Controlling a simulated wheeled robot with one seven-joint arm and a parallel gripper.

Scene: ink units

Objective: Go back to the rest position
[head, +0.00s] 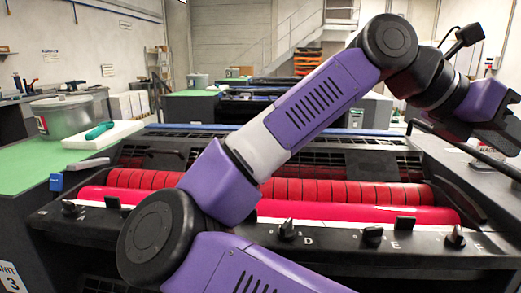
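My purple and black arm rises from the bottom of the head view, bends at the upper right and points down to the right. My gripper (506,130) is at the right edge of the view, dark and partly cut off. Its fingers are not clear, so I cannot tell whether it is open, shut or holding anything. It is above the right side of the ink unit (330,240). The unit has red rollers (330,193) and a dark front rail with several black knobs and lettered marks. My arm hides the middle of the unit.
A green-topped bench (25,160) at the left holds a grey lidded tub (62,117) and a green-handled tool (99,131) on a white block (103,139). A black bar (455,146) lies below my gripper. More units stand behind.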

